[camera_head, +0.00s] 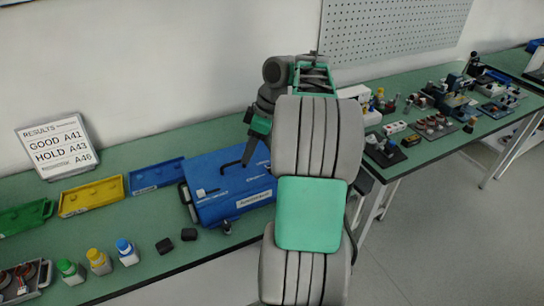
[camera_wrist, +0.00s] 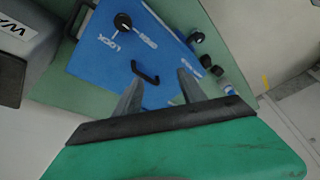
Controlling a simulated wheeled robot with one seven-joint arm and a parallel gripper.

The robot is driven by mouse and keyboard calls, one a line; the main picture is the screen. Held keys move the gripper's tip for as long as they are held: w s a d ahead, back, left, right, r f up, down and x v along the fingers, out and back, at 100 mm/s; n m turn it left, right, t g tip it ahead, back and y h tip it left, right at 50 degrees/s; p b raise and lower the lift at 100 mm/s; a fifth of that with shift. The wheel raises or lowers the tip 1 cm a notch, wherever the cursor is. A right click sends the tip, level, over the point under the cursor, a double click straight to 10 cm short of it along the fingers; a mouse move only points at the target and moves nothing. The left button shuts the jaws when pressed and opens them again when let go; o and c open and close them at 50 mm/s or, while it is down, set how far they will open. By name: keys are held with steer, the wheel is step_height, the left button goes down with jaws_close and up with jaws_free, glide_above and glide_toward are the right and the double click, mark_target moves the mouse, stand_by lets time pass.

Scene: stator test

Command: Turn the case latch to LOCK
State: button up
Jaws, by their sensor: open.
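The blue case (camera_head: 215,172) lies on the green bench, partly hidden behind my arm. In the wrist view, the case lid (camera_wrist: 95,55) carries a round black latch knob (camera_wrist: 123,21) with a pale mark, near its upper edge. The word LOCK (camera_wrist: 110,42) is printed on one side of the knob, and a second white label (camera_wrist: 146,40) on the other. I cannot tell exactly where the knob points. A black handle (camera_wrist: 145,73) stands nearer my gripper. My gripper (camera_wrist: 158,80) is open and empty, its fingers apart above the lid, away from the knob.
Yellow (camera_head: 92,196) and blue (camera_head: 157,174) trays lie left of the case. Small bottles (camera_head: 99,262) and dark blocks (camera_head: 164,245) stand near the front edge. A results sign (camera_head: 57,146) stands behind. A grey box (camera_wrist: 25,40) is at the wrist view's left.

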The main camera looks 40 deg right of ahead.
steer(key=s+d+f+n, duration=0.2)
steer(key=s+d, duration=0.2)
steer(key=d, duration=0.5)
steer(key=b+x, duration=0.3)
steer(key=x, duration=0.4)
steer(key=shift+s, duration=0.1)
jaws_close()
